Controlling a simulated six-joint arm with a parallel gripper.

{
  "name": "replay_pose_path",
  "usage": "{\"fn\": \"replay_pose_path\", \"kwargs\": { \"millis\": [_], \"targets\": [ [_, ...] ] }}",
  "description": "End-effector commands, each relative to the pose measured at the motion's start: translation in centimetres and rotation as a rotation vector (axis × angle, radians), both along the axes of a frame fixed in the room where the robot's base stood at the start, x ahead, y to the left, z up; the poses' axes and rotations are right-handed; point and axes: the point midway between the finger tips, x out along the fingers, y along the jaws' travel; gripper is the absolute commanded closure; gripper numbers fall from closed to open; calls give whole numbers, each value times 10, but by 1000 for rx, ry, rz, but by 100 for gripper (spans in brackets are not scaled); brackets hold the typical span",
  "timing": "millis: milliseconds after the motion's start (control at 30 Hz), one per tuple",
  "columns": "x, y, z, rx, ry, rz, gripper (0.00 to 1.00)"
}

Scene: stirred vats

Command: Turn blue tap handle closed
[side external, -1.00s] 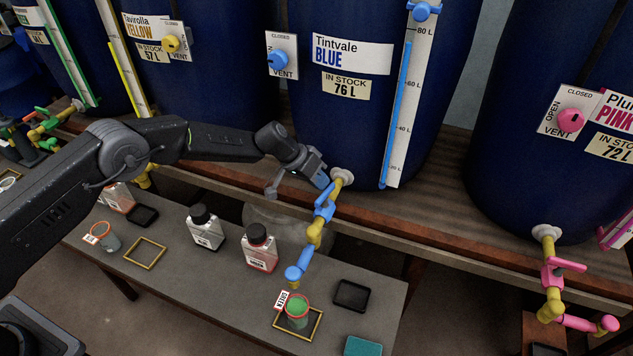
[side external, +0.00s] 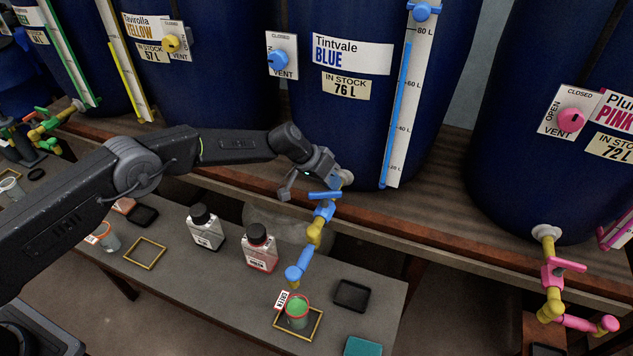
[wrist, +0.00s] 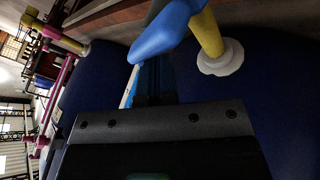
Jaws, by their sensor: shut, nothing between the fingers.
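The blue tap handle (side external: 324,195) lies crosswise over the yellow and blue tap pipe below the Tintvale Blue vat (side external: 330,120). In the wrist view the handle (wrist: 165,32) is large at the top, beside the yellow pipe and its white flange. My gripper (side external: 334,181) is shut and empty, just behind and above the handle; its fingers (wrist: 152,82) end close to the handle in the wrist view. I cannot tell whether they touch it. The blue spout (side external: 294,272) points down over a red-rimmed cup (side external: 297,307) with green contents.
The wooden shelf edge (side external: 440,225) runs under the vats. On the grey bench stand two capped bottles (side external: 259,249), a black tray (side external: 351,295) and a yellow frame (side external: 145,253). A pink tap (side external: 552,280) is at the right. The space between the blue and pink taps is clear.

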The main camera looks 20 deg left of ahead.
Motion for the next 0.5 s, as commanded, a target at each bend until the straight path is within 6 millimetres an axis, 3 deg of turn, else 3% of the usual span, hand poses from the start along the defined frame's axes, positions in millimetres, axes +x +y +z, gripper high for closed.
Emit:
{"fn": "replay_pose_path", "kwargs": {
  "millis": [500],
  "targets": [
    [-4,-10,-1,1,2,-136,100]
  ]
}}
